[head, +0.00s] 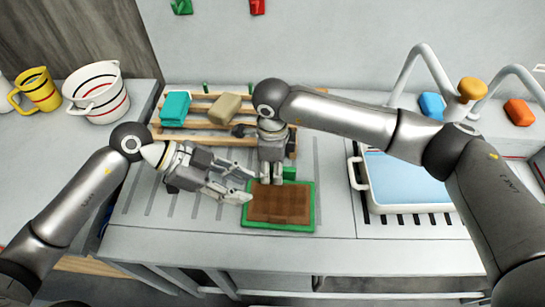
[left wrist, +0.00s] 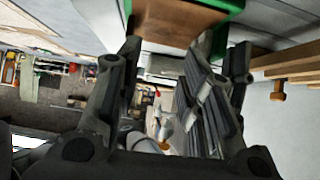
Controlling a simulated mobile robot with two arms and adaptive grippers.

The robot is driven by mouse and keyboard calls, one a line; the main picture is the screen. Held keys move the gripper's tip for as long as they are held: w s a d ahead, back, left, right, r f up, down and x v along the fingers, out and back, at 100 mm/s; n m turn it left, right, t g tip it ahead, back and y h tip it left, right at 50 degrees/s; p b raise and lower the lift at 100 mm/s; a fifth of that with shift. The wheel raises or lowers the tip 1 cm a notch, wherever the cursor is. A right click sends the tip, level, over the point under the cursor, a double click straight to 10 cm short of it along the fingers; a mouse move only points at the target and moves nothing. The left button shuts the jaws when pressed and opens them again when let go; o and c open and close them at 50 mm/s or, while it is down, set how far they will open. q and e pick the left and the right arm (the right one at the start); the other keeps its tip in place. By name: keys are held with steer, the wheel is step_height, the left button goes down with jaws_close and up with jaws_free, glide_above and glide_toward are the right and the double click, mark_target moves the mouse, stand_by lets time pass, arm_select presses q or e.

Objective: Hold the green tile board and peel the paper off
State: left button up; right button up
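The green tile board (head: 313,207) lies flat on the grey counter in the head view, its green rim framing a brown sheet (head: 282,203), which looks like the paper. My left gripper (head: 246,184) is open and empty at the board's upper left corner, its fingers spread. In the left wrist view, the brown sheet (left wrist: 180,20) and green rim (left wrist: 222,5) show beyond the open left fingers. My right gripper (head: 271,180) points down at the board's far edge. Its fingers look close together, but whether they grip anything is unclear.
A small green block (head: 289,173) sits just right of my right gripper. Behind is a wooden rack (head: 200,138) with a teal block (head: 175,107) and a tan block (head: 224,107). A white bucket (head: 98,92) and yellow jug (head: 38,90) stand far left.

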steer(key=shift+f, duration=0.2)
jaws_close()
stand_by(0.6)
